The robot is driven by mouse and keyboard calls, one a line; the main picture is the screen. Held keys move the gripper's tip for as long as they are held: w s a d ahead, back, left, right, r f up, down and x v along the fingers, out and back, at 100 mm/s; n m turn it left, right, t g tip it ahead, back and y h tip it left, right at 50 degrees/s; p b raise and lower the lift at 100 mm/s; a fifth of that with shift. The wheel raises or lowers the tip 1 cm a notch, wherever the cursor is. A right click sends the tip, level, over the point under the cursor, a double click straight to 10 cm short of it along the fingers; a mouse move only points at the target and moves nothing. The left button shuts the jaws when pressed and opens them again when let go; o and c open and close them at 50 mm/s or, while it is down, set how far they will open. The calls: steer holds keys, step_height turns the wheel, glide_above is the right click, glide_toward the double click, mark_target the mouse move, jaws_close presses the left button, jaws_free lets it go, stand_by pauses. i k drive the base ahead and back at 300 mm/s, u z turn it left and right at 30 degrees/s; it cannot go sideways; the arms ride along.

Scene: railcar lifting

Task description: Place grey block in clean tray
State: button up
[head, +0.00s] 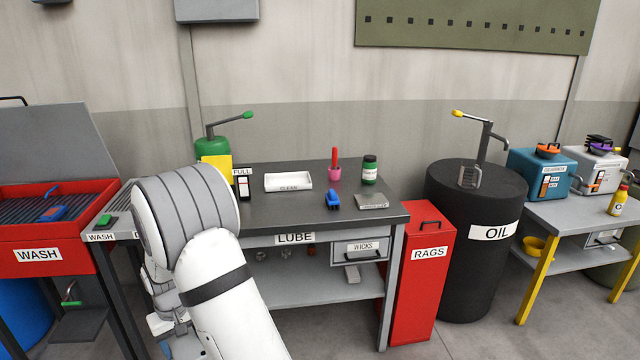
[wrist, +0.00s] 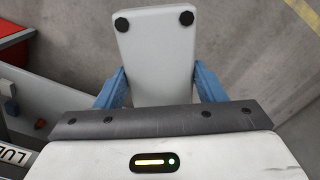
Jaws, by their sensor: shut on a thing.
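My gripper (wrist: 159,84) is shut on a light grey block (wrist: 155,45) with two black round studs, held between its blue fingers in the wrist view. Grey floor shows beyond the block. In the head view my white arm hides most of the gripper, which is low in front of the lube bench; the held block cannot be made out there. The white clean tray (head: 288,187) lies on the lube bench top and looks empty.
The lube bench (head: 300,215) also bears a blue item (head: 333,199), a grey plate (head: 372,201), a pink cup (head: 335,173) and a green jar (head: 370,170). A red rags bin (head: 415,285) and black oil drum (head: 465,260) stand right. A red wash basin (head: 60,240) stands left.

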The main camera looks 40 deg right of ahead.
mark_target(288, 183)
steer(key=z, duration=1.1)
steer(key=i, duration=1)
steer(key=z, duration=0.05)
